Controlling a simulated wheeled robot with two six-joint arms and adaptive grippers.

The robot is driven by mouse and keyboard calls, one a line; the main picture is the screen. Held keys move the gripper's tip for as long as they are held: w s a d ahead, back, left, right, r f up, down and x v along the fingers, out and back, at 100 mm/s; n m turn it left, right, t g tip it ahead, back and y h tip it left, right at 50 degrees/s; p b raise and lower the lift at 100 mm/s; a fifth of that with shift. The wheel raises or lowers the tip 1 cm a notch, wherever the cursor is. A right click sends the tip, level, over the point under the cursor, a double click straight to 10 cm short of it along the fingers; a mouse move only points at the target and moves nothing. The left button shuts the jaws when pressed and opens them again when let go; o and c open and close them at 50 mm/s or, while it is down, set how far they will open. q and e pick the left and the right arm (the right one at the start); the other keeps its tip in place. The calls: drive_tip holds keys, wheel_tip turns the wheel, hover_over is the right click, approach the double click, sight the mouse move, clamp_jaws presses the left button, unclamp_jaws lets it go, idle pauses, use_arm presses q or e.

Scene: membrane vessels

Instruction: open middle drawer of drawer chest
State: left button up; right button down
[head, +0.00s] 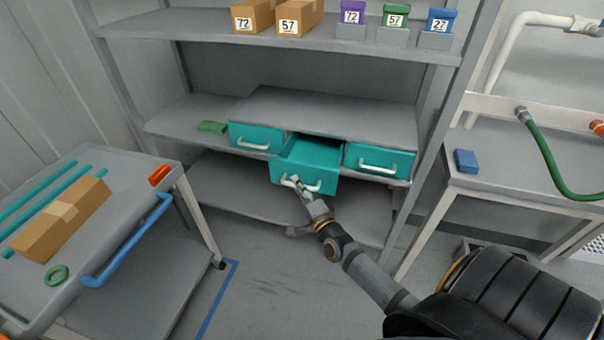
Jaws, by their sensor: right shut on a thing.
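The drawer chest (350,110) is a grey box on a shelf, with three teal drawers side by side. The middle drawer (318,153) is pulled out towards me, and its inside shows from above. The left drawer (266,131) and the right drawer (400,157) are flush in the chest. Each drawer has a pale bar handle. My right gripper (297,185) is shut on the middle drawer's handle (313,186), towards its left end. My left gripper is not in view.
A grey shelf unit (180,108) holds the chest, with a green item (212,127) to its left. A cart (120,187) with a cardboard box (65,220) stands at left. A side table (500,179) with a blue block (466,161) stands at right. The floor before the chest is clear.

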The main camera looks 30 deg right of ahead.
drive_tip(key=shift+s+a, duration=0.95)
drive_tip(key=shift+a, duration=0.15)
drive_tip(key=shift+s+a, duration=0.15)
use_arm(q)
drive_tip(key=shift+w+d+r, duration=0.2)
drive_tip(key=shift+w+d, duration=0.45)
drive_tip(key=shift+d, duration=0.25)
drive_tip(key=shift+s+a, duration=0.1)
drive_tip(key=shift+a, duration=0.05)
use_arm(e)
drive_tip(key=c, duration=1.7)
unclamp_jaws()
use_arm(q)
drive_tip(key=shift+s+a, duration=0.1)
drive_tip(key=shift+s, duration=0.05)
use_arm(e)
drive_tip(key=shift+o, duration=0.2)
drive_tip(key=shift+s, duration=0.1)
drive_tip(key=s+f, duration=0.1)
drive_tip(key=s, duration=1)
drive_tip(key=shift+s+a+f, duration=0.35)
drive_tip(key=shift+a, duration=0.05)
